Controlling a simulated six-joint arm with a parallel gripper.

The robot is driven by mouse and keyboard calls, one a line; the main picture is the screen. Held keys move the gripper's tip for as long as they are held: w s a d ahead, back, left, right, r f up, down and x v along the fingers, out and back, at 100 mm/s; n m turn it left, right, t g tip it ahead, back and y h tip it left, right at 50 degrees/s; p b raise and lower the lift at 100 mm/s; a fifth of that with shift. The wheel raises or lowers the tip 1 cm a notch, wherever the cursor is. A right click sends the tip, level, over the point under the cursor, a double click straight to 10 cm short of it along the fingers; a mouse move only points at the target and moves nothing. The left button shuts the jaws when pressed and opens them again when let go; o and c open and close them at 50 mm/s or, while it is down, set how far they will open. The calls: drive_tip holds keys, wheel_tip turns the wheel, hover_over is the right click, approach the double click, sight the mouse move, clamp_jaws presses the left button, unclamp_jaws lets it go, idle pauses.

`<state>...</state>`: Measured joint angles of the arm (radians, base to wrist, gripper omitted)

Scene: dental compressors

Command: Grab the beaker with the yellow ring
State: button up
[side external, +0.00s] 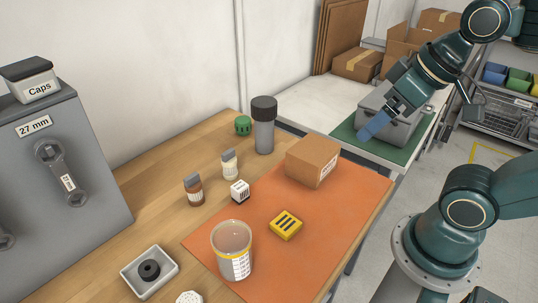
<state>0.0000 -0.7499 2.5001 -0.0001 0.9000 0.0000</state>
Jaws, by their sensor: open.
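The clear beaker with the yellow ring (232,262) stands upright near the front left edge of the orange mat (335,225). The yellow ring runs around its upper part, and a white printed label sits below it. My gripper (370,130), with blue fingers, is open at the upper right. It is over the green mat by the grey case, far behind and to the right of the beaker and well apart from it. No object shows between the fingers.
A cardboard box (313,161) and a yellow slotted block (286,225) sit on the orange mat. A dark-lidded cylinder (264,128), a brown bottle (194,190), a pale bottle (230,164) and a white cube (240,191) stand behind. A grey tray (130,275) lies left of the beaker.

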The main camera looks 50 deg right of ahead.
idle(0.3)
drive_tip(key=n+g+y, duration=0.4)
drive_tip(key=n, duration=1.1)
hover_over(237, 227)
drive_tip(key=s+d, duration=0.1)
drive_tip(key=s, duration=0.2)
wheel_tip(237, 227, down, 8)
drive_tip(key=shift+w+d+r, duration=0.1)
drive_tip(key=shift+d, duration=0.1)
drive_tip(key=shift+x, duration=4.25)
drive_tip(key=shift+a, duration=0.1)
